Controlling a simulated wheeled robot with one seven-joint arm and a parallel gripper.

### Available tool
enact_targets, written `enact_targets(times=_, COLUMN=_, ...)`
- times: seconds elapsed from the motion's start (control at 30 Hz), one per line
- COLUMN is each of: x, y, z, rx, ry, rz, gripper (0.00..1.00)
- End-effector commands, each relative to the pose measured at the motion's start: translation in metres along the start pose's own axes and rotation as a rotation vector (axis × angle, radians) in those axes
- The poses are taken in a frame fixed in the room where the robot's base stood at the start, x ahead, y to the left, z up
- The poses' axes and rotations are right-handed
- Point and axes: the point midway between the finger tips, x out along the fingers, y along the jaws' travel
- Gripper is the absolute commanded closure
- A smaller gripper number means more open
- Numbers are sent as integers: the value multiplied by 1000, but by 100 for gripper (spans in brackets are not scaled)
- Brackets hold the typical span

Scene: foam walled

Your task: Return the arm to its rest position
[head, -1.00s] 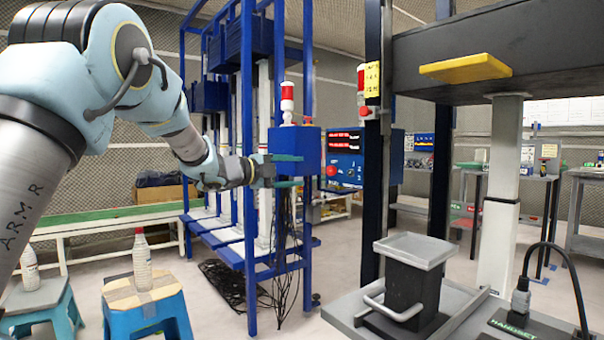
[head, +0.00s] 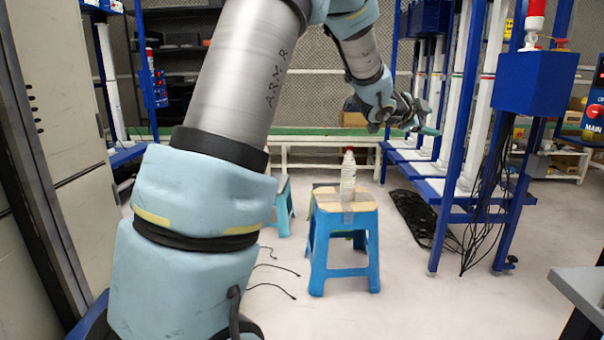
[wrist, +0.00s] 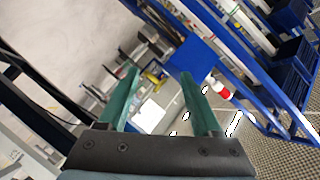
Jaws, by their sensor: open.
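My arm rises from the lower left of the head view and bends over to the right at the top. My gripper (head: 424,122) hangs in the air at the upper right of centre, in front of the blue frames. In the wrist view my gripper (wrist: 157,92) shows two green fingers spread apart with nothing between them. It is open and empty. The gripper looks apart from everything around it, though its distance to the blue frame behind is hard to tell.
A white bottle with a red cap (head: 348,172) stands on a blue stool (head: 345,245) below my gripper. Blue frames (head: 447,205) with a blue control box (head: 537,84) stand on the right. A pale cabinet (head: 62,120) is close on the left.

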Motion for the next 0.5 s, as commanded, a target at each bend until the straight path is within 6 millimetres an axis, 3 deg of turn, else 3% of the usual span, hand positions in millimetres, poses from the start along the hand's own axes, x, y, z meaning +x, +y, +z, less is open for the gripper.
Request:
enact_targets(times=0.03, x=-20, y=0, z=35, rx=-85, ry=-101, rz=-7, gripper=34)
enact_targets(times=0.2, x=-92, y=24, z=132, rx=-390, ry=-424, rz=-21, gripper=34)
enact_targets(times=0.4, x=-199, y=87, z=210, rx=-768, ry=-783, rz=-32, gripper=34)
enact_targets(times=0.5, x=-252, y=126, z=228, rx=-955, ry=-942, rz=-33, gripper=34)
